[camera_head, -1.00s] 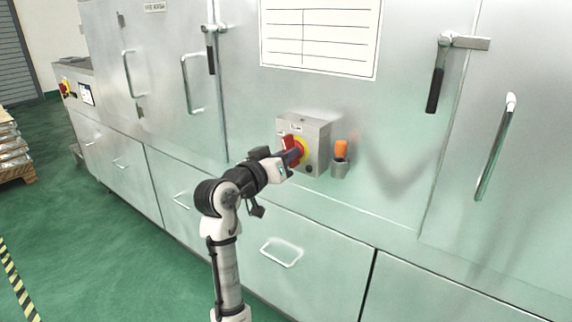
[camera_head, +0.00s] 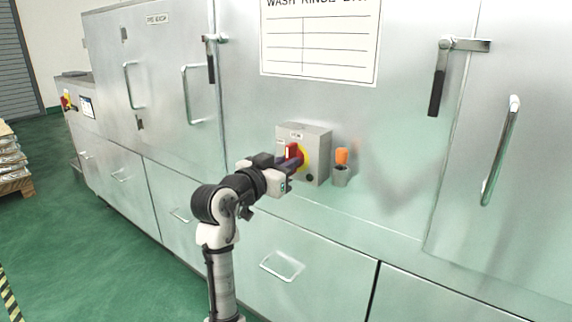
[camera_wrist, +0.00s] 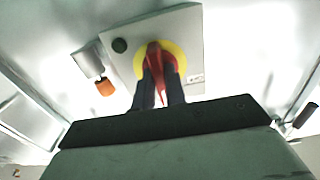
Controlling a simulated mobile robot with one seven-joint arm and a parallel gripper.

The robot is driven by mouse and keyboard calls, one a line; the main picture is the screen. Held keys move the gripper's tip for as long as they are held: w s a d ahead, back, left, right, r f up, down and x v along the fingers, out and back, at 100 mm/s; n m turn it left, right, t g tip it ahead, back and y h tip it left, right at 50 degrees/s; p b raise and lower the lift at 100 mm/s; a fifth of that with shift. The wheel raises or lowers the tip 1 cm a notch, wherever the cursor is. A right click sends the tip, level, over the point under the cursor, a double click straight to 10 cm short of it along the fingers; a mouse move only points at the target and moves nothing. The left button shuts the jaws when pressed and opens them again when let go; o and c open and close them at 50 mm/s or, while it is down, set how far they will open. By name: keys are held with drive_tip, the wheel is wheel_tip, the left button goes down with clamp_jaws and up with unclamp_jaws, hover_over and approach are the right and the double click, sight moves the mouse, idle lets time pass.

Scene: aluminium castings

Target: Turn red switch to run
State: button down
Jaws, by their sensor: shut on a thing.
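The red switch (camera_head: 293,152) is a rotary handle on a yellow round plate, on the front of a grey box (camera_head: 318,143) fixed to the steel cabinet. My gripper (camera_head: 291,163) is at the switch, its fingers shut on the red handle. In the wrist view, the red switch (camera_wrist: 158,62) sits between the two dark fingers of my gripper (camera_wrist: 161,88), with the yellow plate around it. The switch's position marks are too small to read, and my fingers hide part of the handle.
An orange-handled item stands in a small grey cup (camera_head: 340,176) right of the box. A door latch handle (camera_head: 438,80) and a bar handle (camera_head: 500,150) are farther right. A drawer handle (camera_head: 281,267) is below. Green floor lies open at left.

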drive_tip(key=c, duration=1.4)
unclamp_jaws()
drive_tip(key=shift+c, duration=0.2)
drive_tip(key=b+v, duration=0.1)
drive_tip(key=v, duration=1.2)
drive_tip(key=shift+s+a, duration=0.25)
drive_tip(key=shift+s, duration=0.1)
